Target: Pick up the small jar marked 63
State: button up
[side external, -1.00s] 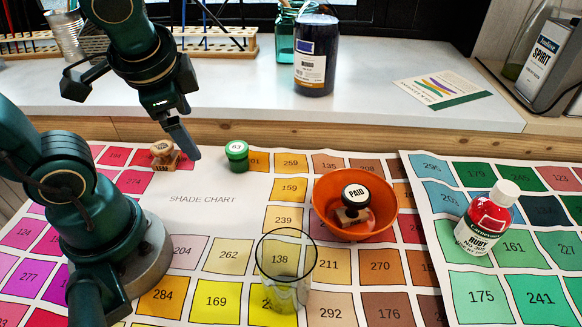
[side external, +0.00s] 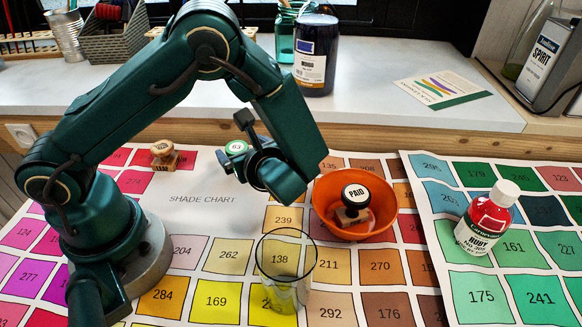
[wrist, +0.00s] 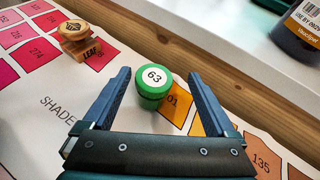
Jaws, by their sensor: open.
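The small jar (wrist: 153,81) has a green lid with a white label reading 63. In the wrist view it stands upright on the chart, just ahead of my open fingers and roughly between their line. My gripper (wrist: 161,88) is open and empty, with a finger at the left and one at the right. In the side external view only part of the jar (side external: 235,148) shows, its lower part hidden behind my wrist. My fingers are mostly hidden there too. I cannot tell their exact gap to the jar.
A wooden stamp (side external: 164,155) stands left of the jar. An orange bowl (side external: 385,222) holds a stamp marked PAID (side external: 355,197). The wooden ledge (wrist: 235,82) runs behind the jar.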

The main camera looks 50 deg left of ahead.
aim_at(235, 151)
jog(key=shift+s+d+f+m, duration=0.1)
jog(key=shift+s+f+m, duration=0.15)
jog(key=shift+f, duration=0.25)
jog(key=shift+s+f+m, duration=0.15)
jog(key=shift+f+m, duration=0.1)
jog(key=shift+f, duration=0.2)
jog(key=shift+x, duration=2.4)
jog(key=shift+r, duration=0.1)
grip_shut()
jog(key=shift+r, duration=0.15)
